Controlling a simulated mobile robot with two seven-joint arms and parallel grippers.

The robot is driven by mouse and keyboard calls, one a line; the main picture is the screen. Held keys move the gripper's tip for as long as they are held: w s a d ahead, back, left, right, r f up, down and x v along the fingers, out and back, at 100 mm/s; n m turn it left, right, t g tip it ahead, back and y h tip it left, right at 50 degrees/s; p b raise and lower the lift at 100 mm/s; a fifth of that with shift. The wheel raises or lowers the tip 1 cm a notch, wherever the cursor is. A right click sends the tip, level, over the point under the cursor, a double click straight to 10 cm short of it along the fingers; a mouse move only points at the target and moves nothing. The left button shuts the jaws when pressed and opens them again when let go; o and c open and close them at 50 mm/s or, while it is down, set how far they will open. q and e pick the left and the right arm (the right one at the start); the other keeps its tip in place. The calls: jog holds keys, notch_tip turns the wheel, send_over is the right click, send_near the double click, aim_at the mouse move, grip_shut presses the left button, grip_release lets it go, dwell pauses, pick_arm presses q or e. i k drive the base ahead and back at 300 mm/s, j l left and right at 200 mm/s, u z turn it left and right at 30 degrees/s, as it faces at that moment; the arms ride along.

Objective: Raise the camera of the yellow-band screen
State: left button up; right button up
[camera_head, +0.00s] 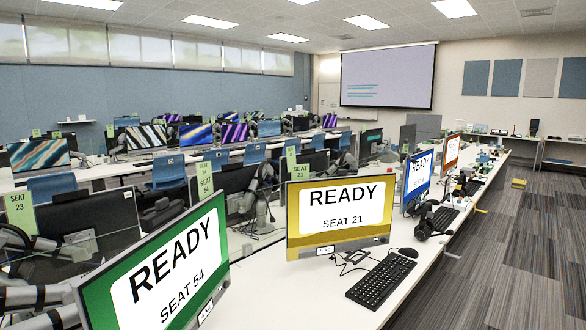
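The yellow-band screen (380,240) stands upright on the white desk near the middle of the camera_head view. It reads "READY SEAT 21" on a white panel inside a yellow border. A small white label (325,250) sits at its lower edge. I cannot make out a camera on its top edge or frame. Neither of my grippers can be made out in this view.
A green-band screen (105,305) reading "SEAT 54" stands at the front left. A blue-band screen (418,175) and an orange-band screen (452,151) stand farther right. A black keyboard (382,280), mouse (408,252) and headset (424,222) lie on the desk.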

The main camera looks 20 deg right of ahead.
aim_at(342, 172)
jog(key=i+l+u, duration=0.1)
jog(key=l+u, duration=0.2)
jog(key=i+l+u, duration=0.1)
jog(key=l+u, duration=0.55)
jog(key=l, duration=0.7)
jog(key=l+u, duration=0.2)
jog(key=l, duration=1.55)
jog(key=k, duration=0.05)
